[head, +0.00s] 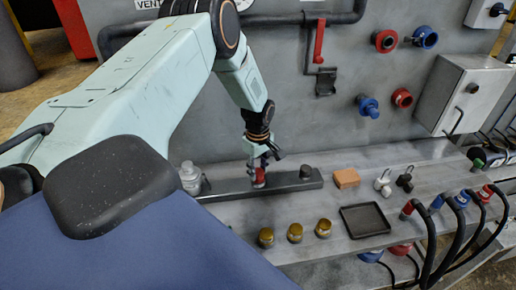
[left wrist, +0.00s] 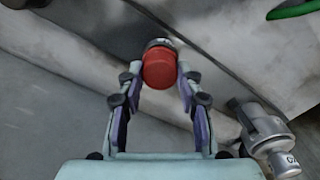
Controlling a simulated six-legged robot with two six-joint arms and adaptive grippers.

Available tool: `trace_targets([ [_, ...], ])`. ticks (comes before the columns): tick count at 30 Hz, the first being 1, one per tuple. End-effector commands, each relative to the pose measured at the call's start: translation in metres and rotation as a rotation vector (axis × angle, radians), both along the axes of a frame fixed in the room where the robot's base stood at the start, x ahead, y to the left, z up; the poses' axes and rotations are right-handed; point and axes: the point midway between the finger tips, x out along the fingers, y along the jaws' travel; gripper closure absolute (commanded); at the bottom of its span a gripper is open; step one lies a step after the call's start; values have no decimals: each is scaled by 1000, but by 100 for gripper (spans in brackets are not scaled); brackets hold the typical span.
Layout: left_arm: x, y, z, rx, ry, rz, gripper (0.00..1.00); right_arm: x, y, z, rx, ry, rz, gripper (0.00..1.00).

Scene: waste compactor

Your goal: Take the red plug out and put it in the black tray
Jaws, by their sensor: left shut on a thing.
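The red plug (head: 260,176) is at the dark grey bar (head: 222,191) on the shelf, under my left gripper (head: 262,162). In the left wrist view the plug's round red head (left wrist: 160,70) sits between the two fingertips of my left gripper (left wrist: 156,78), which is shut on it. A metal ring shows just behind the red head; I cannot tell whether the plug is still seated. The black tray (head: 345,223) lies flat and empty on the shelf, to the right of the bar and nearer to me. My right gripper is not in view.
A black cap (head: 305,171) stands at the bar's right end, a grey fitting (head: 190,177) at its left. An orange block (head: 346,178) lies behind the tray. Several brass-coloured caps (head: 295,232) stand left of the tray. Hoses with red and blue connectors (head: 438,201) crowd its right.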

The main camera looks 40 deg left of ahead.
Motion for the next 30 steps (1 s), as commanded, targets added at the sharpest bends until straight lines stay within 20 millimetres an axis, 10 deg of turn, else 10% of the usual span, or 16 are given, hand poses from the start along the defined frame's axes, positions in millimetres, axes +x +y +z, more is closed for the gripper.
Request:
trace_targets([
  [3,0,0,0,0,0,0,97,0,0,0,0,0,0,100],
  [4,0,0,0,0,0,0,67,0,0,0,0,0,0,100],
  [16,0,0,0,0,0,1,100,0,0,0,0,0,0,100],
  [30,0,0,2,1,0,341,100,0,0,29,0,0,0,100],
])
